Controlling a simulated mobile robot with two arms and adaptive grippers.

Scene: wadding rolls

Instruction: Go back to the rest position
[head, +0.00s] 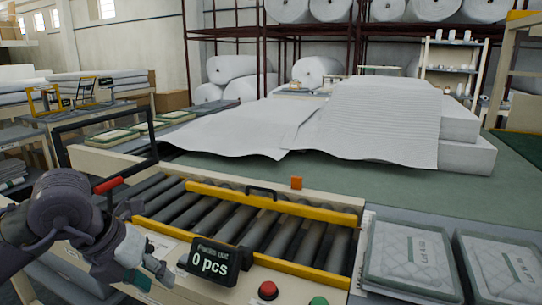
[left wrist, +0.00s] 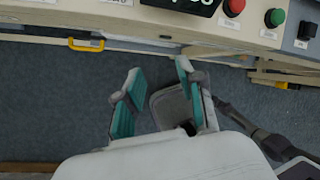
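My left gripper (head: 150,268) is at the lower left of the head view, in front of the conveyor's front panel and left of the counter display. In the left wrist view its two teal-padded fingers (left wrist: 155,95) stand apart with nothing between them; the floor shows below. My right gripper is not in the head view.
The roller conveyor (head: 250,225) has yellow side rails. A display reading 0 pcs (head: 211,262), a red button (head: 267,290) and a green button (head: 319,301) sit on its front. White wadding sheets (head: 380,120) lie on the green table (head: 500,190). Packed bundles (head: 415,255) lie at right.

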